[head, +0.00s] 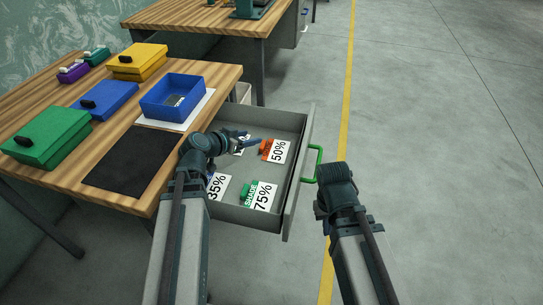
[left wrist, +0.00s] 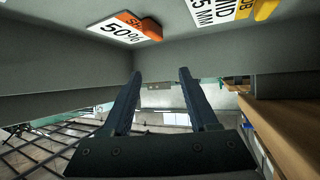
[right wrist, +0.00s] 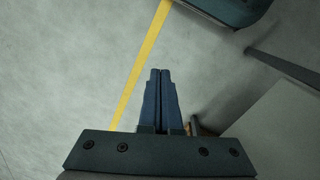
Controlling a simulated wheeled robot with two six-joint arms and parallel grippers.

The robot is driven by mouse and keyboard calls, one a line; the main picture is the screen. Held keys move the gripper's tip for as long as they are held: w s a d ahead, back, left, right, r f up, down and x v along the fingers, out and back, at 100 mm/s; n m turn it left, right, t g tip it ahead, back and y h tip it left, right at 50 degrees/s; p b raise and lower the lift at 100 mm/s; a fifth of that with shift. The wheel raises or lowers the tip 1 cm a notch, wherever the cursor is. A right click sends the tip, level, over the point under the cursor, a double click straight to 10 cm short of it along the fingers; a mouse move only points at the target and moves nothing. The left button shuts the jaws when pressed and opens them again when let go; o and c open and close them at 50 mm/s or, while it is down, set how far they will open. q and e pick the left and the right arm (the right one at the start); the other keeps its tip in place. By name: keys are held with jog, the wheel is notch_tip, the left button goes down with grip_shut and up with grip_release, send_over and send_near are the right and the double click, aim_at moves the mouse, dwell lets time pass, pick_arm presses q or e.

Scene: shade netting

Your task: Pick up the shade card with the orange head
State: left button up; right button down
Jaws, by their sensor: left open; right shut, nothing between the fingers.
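The shade card with the orange head (head: 277,151), marked 50%, lies on the floor of the open grey drawer (head: 293,195) near its far right side. It also shows at the top of the left wrist view (left wrist: 124,29). My left gripper (head: 250,142) is open and empty over the drawer, just left of this card and apart from it in the left wrist view. My right gripper (head: 335,175) is shut and empty outside the drawer, beside its green handle (head: 318,165); its closed fingers show in the right wrist view (right wrist: 160,95).
A green-headed 75% card (head: 263,196) and a 35% card (head: 217,185) lie nearer in the drawer. A yellow-headed card (left wrist: 222,10) is partly hidden by my left gripper in the head view. A blue open box (head: 172,98) and lidded boxes stand on the bench.

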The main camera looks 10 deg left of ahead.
aim_at(263, 141)
pick_arm(q)
notch_tip(263, 141, down, 3)
jog(key=shift+f+b, duration=0.15)
jog(key=shift+b, duration=0.95)
jog(key=shift+b+x, duration=0.55)
jog(key=shift+x, duration=0.55)
jog(key=shift+w+d, duration=0.1)
jog(key=shift+w, duration=0.05)
jog(key=b+x, duration=0.2)
jog(key=x, duration=0.3)
pick_arm(e)
notch_tip(263, 141, down, 7)
pick_arm(q)
jog(key=shift+c, duration=0.3)
pick_arm(e)
jog(key=shift+r, duration=0.15)
pick_arm(q)
grip_shut()
